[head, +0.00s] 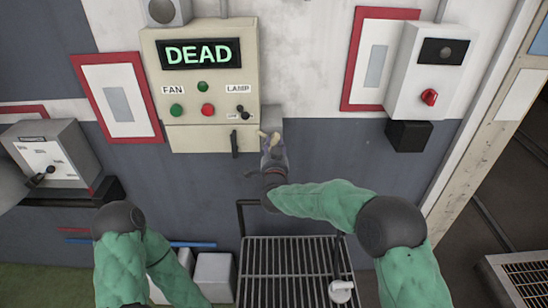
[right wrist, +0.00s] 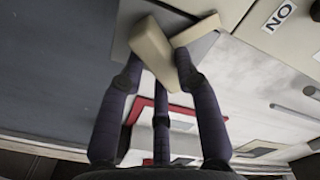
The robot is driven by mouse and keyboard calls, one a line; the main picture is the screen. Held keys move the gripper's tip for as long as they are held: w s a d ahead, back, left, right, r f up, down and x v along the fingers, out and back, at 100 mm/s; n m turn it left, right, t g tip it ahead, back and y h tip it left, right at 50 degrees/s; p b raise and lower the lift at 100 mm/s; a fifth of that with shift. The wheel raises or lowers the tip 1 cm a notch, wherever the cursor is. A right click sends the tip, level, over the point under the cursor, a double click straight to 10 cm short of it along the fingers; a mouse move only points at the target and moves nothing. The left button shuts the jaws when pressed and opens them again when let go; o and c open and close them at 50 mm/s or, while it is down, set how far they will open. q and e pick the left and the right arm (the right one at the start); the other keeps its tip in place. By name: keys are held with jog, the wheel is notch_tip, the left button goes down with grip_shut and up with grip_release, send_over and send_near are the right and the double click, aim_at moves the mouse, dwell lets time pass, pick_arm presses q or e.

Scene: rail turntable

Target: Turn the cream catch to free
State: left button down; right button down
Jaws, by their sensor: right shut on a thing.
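The cream catch (head: 275,137) is a small piece on a grey plate just right of the lower edge of the cream control box (head: 213,140). In the right wrist view the catch (right wrist: 152,52) shows as a slanted cream bar, with a second cream piece beside it at an angle. My right gripper (head: 270,145) reaches up to it from below; in the right wrist view its dark fingers (right wrist: 160,75) are shut on the catch from both sides. The fingers hide part of the catch. My left gripper is out of view; only the left arm shows.
The control box has a display reading DEAD, buttons and a black lever (head: 234,144) close left of my gripper. A grey box with a red knob (head: 429,97) is at right. A wire-rack cart (head: 290,262) stands below. Another grey switch box (head: 45,150) is at left.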

jog(key=shift+a+f+m+b, duration=0.1)
jog(key=shift+f+m+b, duration=0.05)
jog(key=shift+m+b, duration=1.95)
jog(key=shift+d+f+m+b, duration=0.15)
jog(key=shift+m+b, duration=1.35)
jog(key=shift+b, duration=1.25)
jog(key=shift+a+f+m+b, duration=0.15)
jog(key=shift+m+b, duration=1.65)
jog(key=shift+b, duration=0.6)
jog(key=c, duration=0.9)
grip_release()
jog(key=s, duration=1.2)
